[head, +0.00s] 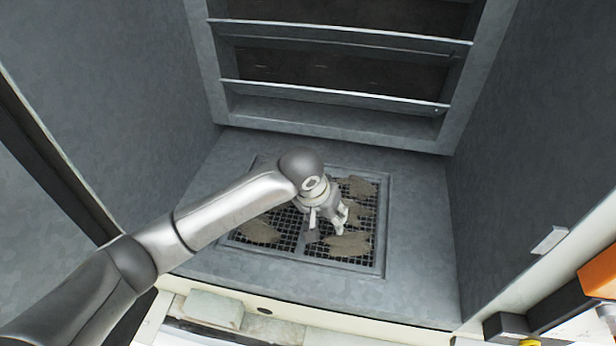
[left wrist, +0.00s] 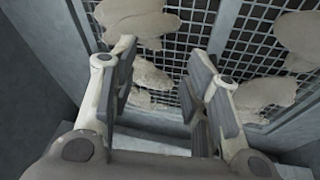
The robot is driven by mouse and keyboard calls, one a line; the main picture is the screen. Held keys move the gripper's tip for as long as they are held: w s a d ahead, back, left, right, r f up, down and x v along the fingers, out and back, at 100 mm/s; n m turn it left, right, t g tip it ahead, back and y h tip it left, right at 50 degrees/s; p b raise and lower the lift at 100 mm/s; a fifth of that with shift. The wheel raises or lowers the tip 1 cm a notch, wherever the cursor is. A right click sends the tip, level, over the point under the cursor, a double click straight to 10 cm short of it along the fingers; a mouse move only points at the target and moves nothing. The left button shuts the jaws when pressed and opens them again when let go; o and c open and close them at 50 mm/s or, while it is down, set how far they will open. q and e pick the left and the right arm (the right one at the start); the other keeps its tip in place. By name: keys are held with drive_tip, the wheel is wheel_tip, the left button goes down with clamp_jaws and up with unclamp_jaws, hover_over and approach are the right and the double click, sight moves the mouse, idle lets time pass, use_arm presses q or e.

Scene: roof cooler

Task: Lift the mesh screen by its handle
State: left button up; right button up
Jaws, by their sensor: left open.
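The mesh screen (head: 290,238) is a dark grid in a grey frame, set in the floor of the metal cooler, with several tan clumps of debris on it. It also shows in the left wrist view (left wrist: 186,43). My left gripper (head: 328,232) is over the screen's middle, pointing down. In the left wrist view its fingers (left wrist: 160,100) are apart, with mesh and debris seen beyond them. I cannot clearly make out the handle; the gripper and its pads cover the middle of the screen. My right gripper is not in view.
Grey metal walls (head: 110,70) stand at left and right, with a slatted back panel (head: 340,95) behind. A pale front ledge (head: 290,325) runs along the near edge. An orange object (head: 600,275) is at the lower right. The metal floor around the screen is bare.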

use_arm(q)
drive_tip(key=w+a+r+n+y, duration=0.2)
drive_tip(key=w+a+r, duration=0.25)
drive_tip(key=w, duration=0.25)
drive_tip(key=shift+t, duration=0.4)
drive_tip(key=b+x, duration=0.7)
drive_tip(key=b, duration=0.2)
drive_tip(key=shift+f, duration=0.1)
drive_tip(key=x, duration=0.3)
drive_tip(key=shift+b, duration=0.4)
drive_tip(key=shift+w+f, duration=0.25)
drive_tip(key=shift+f, duration=0.4)
clamp_jaws()
